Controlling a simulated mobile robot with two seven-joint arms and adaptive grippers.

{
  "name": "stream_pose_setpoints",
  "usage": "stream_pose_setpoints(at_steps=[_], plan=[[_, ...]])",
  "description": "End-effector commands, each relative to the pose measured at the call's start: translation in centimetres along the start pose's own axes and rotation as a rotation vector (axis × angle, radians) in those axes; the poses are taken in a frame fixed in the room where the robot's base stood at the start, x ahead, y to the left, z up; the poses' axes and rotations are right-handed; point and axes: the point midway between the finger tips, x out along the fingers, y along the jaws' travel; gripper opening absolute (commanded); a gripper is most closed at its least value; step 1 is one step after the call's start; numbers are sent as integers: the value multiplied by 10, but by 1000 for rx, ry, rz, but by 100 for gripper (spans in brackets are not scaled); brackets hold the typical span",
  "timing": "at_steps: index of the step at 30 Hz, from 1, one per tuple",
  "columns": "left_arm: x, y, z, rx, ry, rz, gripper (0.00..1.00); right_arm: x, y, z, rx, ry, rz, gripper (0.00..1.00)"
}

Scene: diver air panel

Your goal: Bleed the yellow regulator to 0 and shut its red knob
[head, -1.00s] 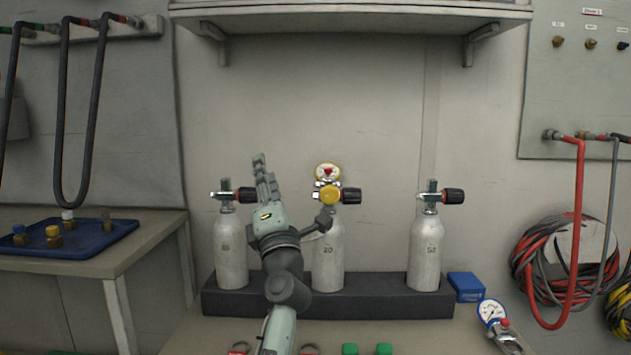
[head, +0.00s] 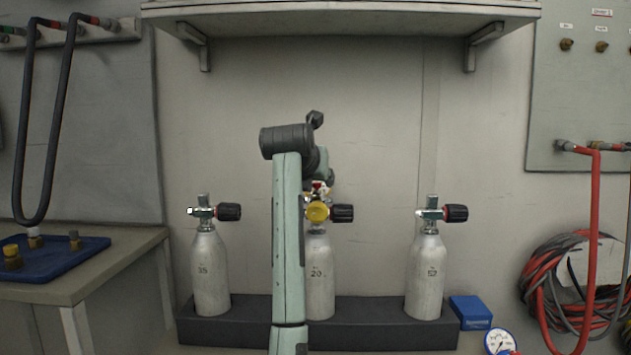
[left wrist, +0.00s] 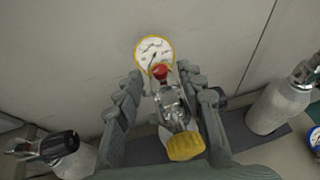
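The yellow regulator sits on the middle cylinder (head: 320,278), marked 20. Its yellow handwheel (head: 317,211) and red knob (head: 317,187) show in the head view, while its gauge is hidden behind my left arm. The left wrist view shows the yellow-rimmed gauge (left wrist: 153,54), the red knob (left wrist: 160,72) and the yellow handwheel (left wrist: 185,146). The gauge has a dark needle, too small to read. My left gripper (left wrist: 163,78) is open, its fingers apart on either side of the red knob and metal body. My right gripper is out of view.
Cylinders stand left (head: 210,275) and right (head: 426,278) in the dark rack (head: 380,324), each with a black-knobbed valve. A blue box (head: 470,312) and a blue-rimmed gauge (head: 498,341) lie to the right. A shelf (head: 340,12) hangs above.

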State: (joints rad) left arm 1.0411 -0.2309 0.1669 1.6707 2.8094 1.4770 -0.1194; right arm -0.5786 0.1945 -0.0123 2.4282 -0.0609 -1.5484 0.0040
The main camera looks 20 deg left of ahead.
Motion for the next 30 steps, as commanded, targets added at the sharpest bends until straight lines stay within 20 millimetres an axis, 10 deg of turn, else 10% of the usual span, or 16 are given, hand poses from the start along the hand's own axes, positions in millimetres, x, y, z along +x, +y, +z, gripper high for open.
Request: stream_pose_setpoints(at_steps=[15,24,30], plan=[[23,0,0,0,-2,1,37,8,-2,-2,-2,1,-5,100],[22,0,0,0,-2,2,0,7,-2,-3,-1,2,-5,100],[22,0,0,1,-2,0,0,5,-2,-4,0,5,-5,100]])
